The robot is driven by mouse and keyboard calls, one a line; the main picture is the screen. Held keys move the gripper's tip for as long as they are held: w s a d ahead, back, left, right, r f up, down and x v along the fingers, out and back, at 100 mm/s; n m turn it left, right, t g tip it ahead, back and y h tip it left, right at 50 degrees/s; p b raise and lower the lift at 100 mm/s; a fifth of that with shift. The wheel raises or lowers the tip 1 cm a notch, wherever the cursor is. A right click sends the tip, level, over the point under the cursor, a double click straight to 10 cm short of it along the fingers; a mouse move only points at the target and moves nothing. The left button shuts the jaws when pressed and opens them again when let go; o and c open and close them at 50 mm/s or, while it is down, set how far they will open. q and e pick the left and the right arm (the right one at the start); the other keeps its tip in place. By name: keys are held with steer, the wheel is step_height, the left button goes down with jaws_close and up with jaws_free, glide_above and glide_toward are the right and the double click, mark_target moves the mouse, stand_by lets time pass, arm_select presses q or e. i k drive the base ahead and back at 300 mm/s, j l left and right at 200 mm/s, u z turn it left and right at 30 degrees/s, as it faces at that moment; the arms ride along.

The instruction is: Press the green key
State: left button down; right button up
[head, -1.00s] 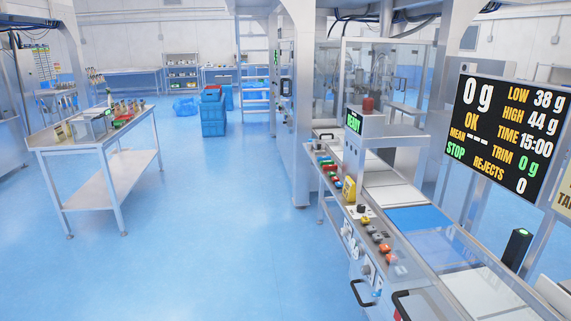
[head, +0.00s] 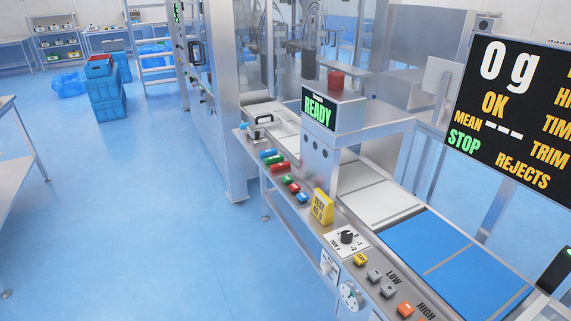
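A row of small coloured pieces lies along the steel ledge (head: 316,222) on the near side of the conveyor in the head view. Two of them are green: a flat bar (head: 272,159) between a blue bar (head: 268,153) and a red bar (head: 280,167), and a smaller piece (head: 287,179) nearer to me, beside small red and blue ones. Which of them is the green key, I cannot tell. A yellow key (head: 360,259), grey keys (head: 374,275) and an orange key (head: 405,309) sit further down the ledge. Neither of my grippers is in view.
A display box (head: 318,113) reading READY stands over the conveyor (head: 380,204). A large screen (head: 515,110) at right shows 0 g, OK and STOP. A yellow sign (head: 322,206) stands on the ledge. The blue floor (head: 150,220) left of the ledge is clear.

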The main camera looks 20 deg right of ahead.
mark_target(287, 180)
steer(key=i+j+z, duration=0.1)
steer(key=i+z, duration=0.35)
steer(key=i+j+z, duration=0.2)
steer(key=z, duration=0.25)
steer(key=i+j+z, duration=0.65)
steer(key=j+z, duration=0.25)
steer(key=i+j+z, duration=0.2)
steer(key=j+z, duration=0.65)
steer(key=i+j, duration=0.05)
steer(key=j, duration=0.05)
